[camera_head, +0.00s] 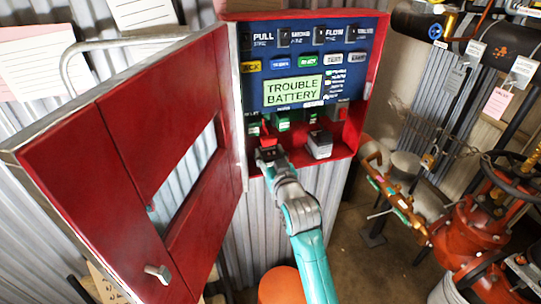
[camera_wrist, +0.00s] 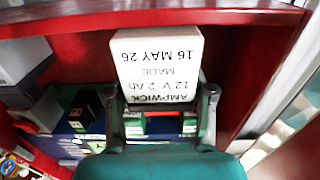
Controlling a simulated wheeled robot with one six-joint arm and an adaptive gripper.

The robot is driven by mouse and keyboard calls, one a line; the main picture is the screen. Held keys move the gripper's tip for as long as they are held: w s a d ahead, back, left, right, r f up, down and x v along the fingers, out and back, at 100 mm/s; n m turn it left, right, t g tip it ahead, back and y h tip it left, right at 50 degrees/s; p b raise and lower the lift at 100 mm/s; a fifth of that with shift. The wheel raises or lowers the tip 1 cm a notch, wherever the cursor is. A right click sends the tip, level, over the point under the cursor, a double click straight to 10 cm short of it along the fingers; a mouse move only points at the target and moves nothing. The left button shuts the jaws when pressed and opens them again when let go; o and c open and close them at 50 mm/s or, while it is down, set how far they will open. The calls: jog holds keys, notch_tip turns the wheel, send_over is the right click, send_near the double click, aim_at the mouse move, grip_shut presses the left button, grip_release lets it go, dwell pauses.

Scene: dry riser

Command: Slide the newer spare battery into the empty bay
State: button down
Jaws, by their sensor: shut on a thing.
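My gripper (camera_head: 268,156) reaches into the bottom of the open red cabinet, at its left side. In the wrist view my gripper (camera_wrist: 160,108) is shut on a battery (camera_wrist: 160,62), one finger on each side. Its pale label reads upside down "AMPWICK 12V 2Ah, MADE 16 MAY 26". A red part (camera_wrist: 160,124) shows between the fingers beyond the battery. A grey-and-white block (camera_head: 319,144) stands on the cabinet floor to the right of my gripper. The bay area behind the gripper is partly hidden, and I cannot tell which bay is empty.
The red cabinet door (camera_head: 125,165) stands open on the left, close to my arm. The panel display (camera_head: 293,91) reads "TROUBLE BATTERY". Cabinet walls enclose the gripper closely. Red valves and pipes (camera_head: 480,210) stand at the right. An orange round object (camera_head: 281,286) is below my arm.

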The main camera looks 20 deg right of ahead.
jog(key=shift+w+r, duration=0.15)
jog(key=shift+w, duration=1.25)
jog(key=shift+c, duration=1.6)
grip_release()
jog(key=shift+f, duration=0.2)
jog(key=shift+s, duration=0.2)
jog(key=shift+s, duration=0.35)
jog(key=s, duration=1.1)
jog(key=shift+r, duration=0.15)
